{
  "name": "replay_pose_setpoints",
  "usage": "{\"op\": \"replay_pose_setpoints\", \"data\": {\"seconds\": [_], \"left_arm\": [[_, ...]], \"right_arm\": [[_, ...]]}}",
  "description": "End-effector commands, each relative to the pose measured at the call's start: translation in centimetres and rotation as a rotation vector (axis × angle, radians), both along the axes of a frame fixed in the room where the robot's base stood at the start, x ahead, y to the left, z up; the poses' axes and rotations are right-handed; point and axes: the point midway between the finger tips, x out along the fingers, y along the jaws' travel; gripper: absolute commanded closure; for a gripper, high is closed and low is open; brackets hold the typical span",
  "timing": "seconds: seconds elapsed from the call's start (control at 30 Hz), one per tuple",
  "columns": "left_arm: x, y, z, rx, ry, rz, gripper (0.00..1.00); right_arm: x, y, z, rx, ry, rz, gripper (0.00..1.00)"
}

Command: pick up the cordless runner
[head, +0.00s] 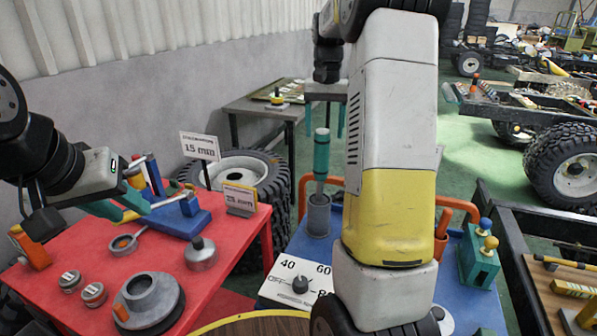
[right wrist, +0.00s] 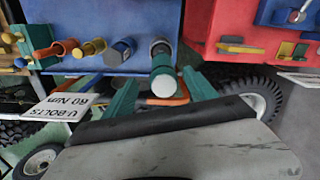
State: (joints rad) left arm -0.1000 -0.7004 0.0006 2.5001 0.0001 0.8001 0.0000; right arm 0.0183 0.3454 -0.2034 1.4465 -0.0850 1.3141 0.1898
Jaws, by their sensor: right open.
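The cordless runner (head: 321,155) is a teal upright cylinder standing in a grey cup-like holder (head: 318,215) on the blue bench top. In the right wrist view the runner (right wrist: 163,84) shows its pale round end toward the camera. In the right wrist view the fingers of this gripper (right wrist: 158,78) flank the runner with gaps on both sides. My left gripper (head: 138,211) is open and empty over the red table, far from the runner.
The red table (head: 230,250) at left holds a blue fixture (head: 180,215), grey round parts and sign cards. A dial plate (head: 297,283) lies in front of the holder. Orange hoops (head: 304,195) stand close behind it.

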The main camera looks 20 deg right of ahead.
Motion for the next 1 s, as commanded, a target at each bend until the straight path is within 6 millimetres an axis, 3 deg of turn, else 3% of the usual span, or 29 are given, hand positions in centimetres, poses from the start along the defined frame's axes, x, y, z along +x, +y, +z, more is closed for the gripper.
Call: {"op": "replay_pose_setpoints", "data": {"seconds": [0.27, 0.7, 1.0], "left_arm": [[0.0, 0.0, 0.0, 0.000, 0.000, 0.000, 0.67], [0.0, 0.0, 0.0, 0.000, 0.000, 0.000, 0.67], [0.0, 0.0, 0.0, 0.000, 0.000, 0.000, 0.67]], "right_arm": [[0.4, -0.2, -2.0, -0.004, 0.015, -0.007, 0.34], [0.9, -0.2, -7.6, -0.003, 0.013, -0.006, 0.34], [0.9, -0.2, -8.2, -0.003, 0.010, -0.006, 0.34]]}}
